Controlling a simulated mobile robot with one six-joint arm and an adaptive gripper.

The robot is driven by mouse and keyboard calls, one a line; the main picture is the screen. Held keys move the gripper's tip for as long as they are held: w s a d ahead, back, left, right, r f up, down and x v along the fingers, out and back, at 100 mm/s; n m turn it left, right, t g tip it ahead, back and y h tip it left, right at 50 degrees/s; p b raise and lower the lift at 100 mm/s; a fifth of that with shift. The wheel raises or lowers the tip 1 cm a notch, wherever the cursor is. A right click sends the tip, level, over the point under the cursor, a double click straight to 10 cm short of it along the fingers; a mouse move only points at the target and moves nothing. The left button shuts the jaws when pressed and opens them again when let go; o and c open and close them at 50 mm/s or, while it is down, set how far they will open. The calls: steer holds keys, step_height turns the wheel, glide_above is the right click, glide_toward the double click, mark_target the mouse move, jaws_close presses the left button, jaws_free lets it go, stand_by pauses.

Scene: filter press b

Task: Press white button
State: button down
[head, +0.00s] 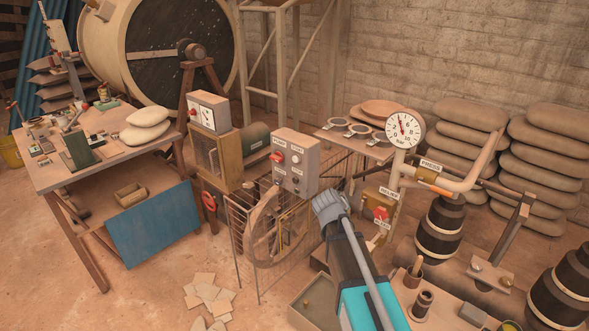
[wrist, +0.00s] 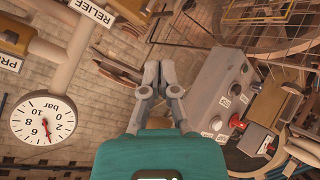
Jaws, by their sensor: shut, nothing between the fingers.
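A grey control box (head: 309,160) stands on the machine in the middle of the head view. Its front carries a white button (head: 296,158), a red knob (head: 276,157) to the left of it, and smaller controls below. The box (wrist: 222,75) also shows in the wrist view, to the right of the fingers, with its red knob (wrist: 236,120) near the lower edge. My gripper (head: 326,203) is shut and empty, below and to the right of the box, apart from it. In the wrist view the fingertips of my gripper (wrist: 151,78) are together.
A round pressure gauge (head: 403,130) on pale pipework stands to the right of the box. A yellow-brown relief unit with a red knob (head: 381,214) is close to my gripper's right. A wire guard (head: 262,270) surrounds a wheel below the box. A workbench (head: 100,165) stands left.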

mark_target(296, 159)
steer(key=w+a+r+n+t+y+b, duration=0.1)
steer(key=w+a, duration=0.5)
steer(key=a, duration=0.6)
steer(key=w+a+r+n+t+y+b, duration=0.2)
steer(key=w+a+n+t+y+b, duration=0.2)
steer(key=a, duration=0.8)
steer(key=w+n+t+y, duration=0.2)
steer(key=n, duration=0.2)
steer(key=shift+a+r+b, duration=0.2)
steer(key=shift+a+b, duration=0.15)
steer(key=shift+w+d, duration=0.1)
steer(key=shift+w, duration=0.1)
steer(key=w+d, duration=0.5)
steer(key=w, duration=0.1)
steer(key=shift+w, duration=0.3)
steer(key=shift+w+d, duration=0.7)
stand_by(1.0)
steer(key=shift+s, duration=0.1)
steer(key=shift+s+a, duration=0.6)
steer(key=shift+s, duration=0.05)
